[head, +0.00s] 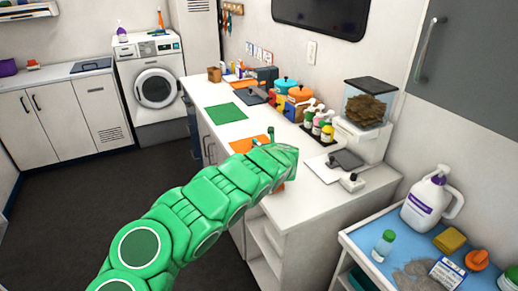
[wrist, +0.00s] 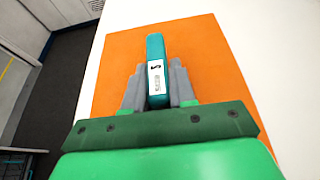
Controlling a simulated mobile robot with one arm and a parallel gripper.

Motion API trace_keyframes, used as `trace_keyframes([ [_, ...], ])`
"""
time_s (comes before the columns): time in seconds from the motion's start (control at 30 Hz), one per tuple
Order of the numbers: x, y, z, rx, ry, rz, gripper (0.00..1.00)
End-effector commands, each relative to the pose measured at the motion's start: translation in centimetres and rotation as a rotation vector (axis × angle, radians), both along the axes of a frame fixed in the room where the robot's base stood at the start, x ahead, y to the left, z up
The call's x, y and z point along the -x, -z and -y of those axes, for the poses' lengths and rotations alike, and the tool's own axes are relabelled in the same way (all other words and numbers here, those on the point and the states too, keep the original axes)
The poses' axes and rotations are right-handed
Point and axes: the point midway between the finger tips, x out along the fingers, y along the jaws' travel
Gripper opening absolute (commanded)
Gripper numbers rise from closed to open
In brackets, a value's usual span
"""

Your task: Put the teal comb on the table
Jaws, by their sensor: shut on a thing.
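The teal comb (wrist: 155,52) is between the grey fingers of my gripper (wrist: 158,85) in the wrist view. It shows as a narrow teal bar with a white label, and its lower part is hidden by the gripper. The gripper is shut on it, over an orange mat (wrist: 118,50) on a white worktop (wrist: 262,40). I cannot tell whether the comb touches the mat. In the head view my green arm reaches over the white worktop (head: 199,85) and hides most of the orange mat (head: 241,146); the fingers are hidden there.
A green mat (head: 226,113) lies farther along the worktop. Bottles (head: 327,132), coloured canisters (head: 298,98) and a clear food container (head: 367,105) line the wall side. A blue-topped cart (head: 378,258) with a white jug (head: 428,203) stands at right. Floor at left is clear.

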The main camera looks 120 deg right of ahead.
Motion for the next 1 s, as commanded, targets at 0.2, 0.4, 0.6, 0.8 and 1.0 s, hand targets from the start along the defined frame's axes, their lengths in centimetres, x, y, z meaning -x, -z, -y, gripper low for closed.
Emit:
trace_keyframes([
  [0.2,0.0,0.1,0.0,0.0,0.0,0.0,0.49],
  [0.4,0.0,0.1,0.0,0.0,0.0,0.0,0.5],
  [0.6,0.0,-0.2,0.0,0.0,0.0,0.0,0.5],
  [0.8,0.0,-0.9,-1.1,0.003,0.001,-0.001,0.5],
  [1.0,0.1,-1.4,-2.6,0.002,0.002,0.0,0.5],
])
